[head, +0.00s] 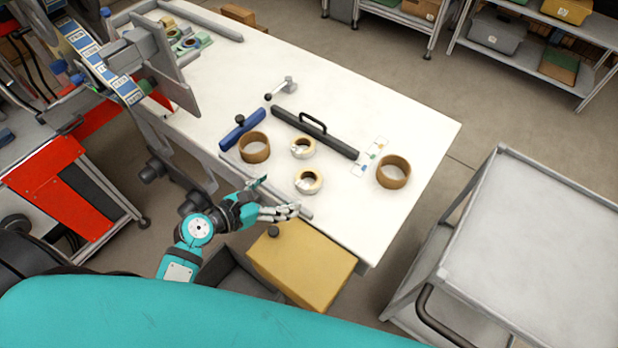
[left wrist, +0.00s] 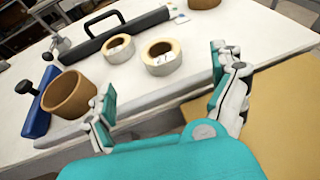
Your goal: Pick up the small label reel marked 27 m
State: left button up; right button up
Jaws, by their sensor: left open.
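Two small cream label reels lie flat on the white table (head: 410,130). The nearer reel (head: 309,190) also shows in the left wrist view (left wrist: 163,69). The farther reel (head: 303,155) is beside it, and in the left wrist view (left wrist: 120,57) it is left of the nearer one. Both carry small printed labels, but I cannot read which says 27 m. My left gripper (head: 280,196) is open and empty at the table's front edge, short of the nearer reel. My right gripper is not in view.
Brown rings stand left (head: 254,156) and right (head: 393,182) of the reels. A blue tool (head: 241,130) and a black bar with a handle (head: 310,131) lie behind. A yellow box (head: 300,270) sits below the front edge. A grey cart (head: 540,240) stands right.

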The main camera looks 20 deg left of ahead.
aim_at(314, 176)
pick_arm(q)
jog(key=x, duration=0.9)
jog(key=shift+w+d+f, duration=0.1)
jog(key=shift+w+f, duration=0.05)
jog(key=shift+w, duration=0.05)
jog(key=c, duration=1.3)
